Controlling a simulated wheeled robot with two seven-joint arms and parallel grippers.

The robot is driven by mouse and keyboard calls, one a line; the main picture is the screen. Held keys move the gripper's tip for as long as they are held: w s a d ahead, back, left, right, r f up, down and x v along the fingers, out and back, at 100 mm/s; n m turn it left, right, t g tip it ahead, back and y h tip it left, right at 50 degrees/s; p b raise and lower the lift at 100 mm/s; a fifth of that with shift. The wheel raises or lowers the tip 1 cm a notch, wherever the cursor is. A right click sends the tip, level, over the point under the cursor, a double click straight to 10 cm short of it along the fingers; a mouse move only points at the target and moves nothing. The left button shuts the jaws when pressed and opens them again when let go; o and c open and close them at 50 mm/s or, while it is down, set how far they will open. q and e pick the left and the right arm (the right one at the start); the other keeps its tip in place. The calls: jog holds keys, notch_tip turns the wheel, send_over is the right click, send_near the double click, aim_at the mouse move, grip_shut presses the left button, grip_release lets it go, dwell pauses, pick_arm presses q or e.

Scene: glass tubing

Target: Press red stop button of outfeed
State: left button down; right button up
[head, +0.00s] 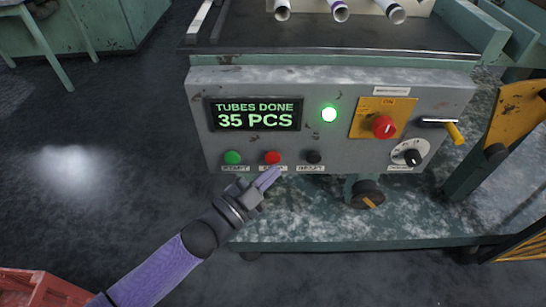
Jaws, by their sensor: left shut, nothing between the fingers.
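The red stop button (272,157) sits in the lower row of the grey control panel (300,95), between a green button (232,157) and a black button (313,157). My left gripper (272,173) is shut and empty. Its fingertips are just below the red button in the picture and partly cover the label under it. I cannot tell whether they touch the panel. The right gripper is not in view.
The panel also carries a lit display (256,114) reading "TUBES DONE 35 PCS", a glowing green lamp (329,114), a red rotary switch (383,126) on yellow and a black dial (411,157). A red crate (40,288) stands at the lower left.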

pick_arm(q)
jog(key=shift+w, duration=0.15)
jog(key=shift+w, duration=0.25)
jog(key=shift+w+b, duration=0.2)
jog(key=shift+b, duration=0.1)
jog(key=shift+w, duration=0.3)
dwell(0.5)
jog(key=shift+s, duration=0.1)
jog(key=shift+s+p, duration=0.45)
jog(key=shift+s, duration=0.35)
